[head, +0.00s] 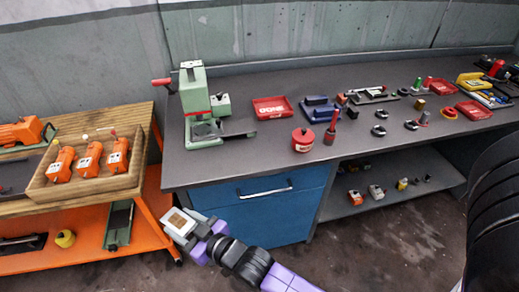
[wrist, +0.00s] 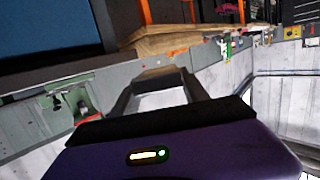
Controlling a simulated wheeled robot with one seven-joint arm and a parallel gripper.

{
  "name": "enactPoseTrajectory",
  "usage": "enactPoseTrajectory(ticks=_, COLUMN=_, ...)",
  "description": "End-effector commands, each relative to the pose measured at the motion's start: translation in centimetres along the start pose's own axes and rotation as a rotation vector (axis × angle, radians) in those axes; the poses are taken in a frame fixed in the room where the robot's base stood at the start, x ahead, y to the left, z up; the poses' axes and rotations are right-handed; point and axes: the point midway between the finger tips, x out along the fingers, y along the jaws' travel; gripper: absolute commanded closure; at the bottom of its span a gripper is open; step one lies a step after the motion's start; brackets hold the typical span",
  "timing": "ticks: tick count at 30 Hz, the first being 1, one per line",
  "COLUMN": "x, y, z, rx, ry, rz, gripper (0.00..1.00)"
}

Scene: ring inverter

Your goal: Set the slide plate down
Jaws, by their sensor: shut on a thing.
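My gripper (head: 190,229) is low in front of the blue drawer cabinet's left end, in the gap beside the orange workbench. It is shut on a small light-grey plate with a tan patch (head: 178,220), which I take for the slide plate. The plate is held in the air, clear of both tops. In the wrist view the fingers (wrist: 158,88) stand wide apart, with a grey-tan piece (wrist: 160,72) across their tips. The plate's underside is hidden.
A green press (head: 196,105) stands at the dark counter's left end, with a dark flat plate (head: 238,128) beside it. A red tray (head: 272,107) and red can (head: 303,140) are further right. A wooden tray (head: 85,190) holds orange devices. The counter's front left is clear.

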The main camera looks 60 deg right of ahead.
Motion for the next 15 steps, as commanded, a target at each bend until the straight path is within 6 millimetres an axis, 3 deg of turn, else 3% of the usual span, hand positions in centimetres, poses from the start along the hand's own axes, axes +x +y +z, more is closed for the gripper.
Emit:
enactPoseTrajectory(ticks=1, x=0.5, y=2.2, z=-1.6, rx=0.009, ry=0.013, rz=0.045, gripper=1.00)
enactPoseTrajectory(ticks=8, x=1.3, y=11.5, z=-6.4, rx=0.045, ry=0.012, rz=0.227, gripper=1.00)
enactPoseTrajectory(ticks=15, x=-0.1, y=21.7, z=-11.0, rx=0.080, ry=0.011, rz=0.411, gripper=1.00)
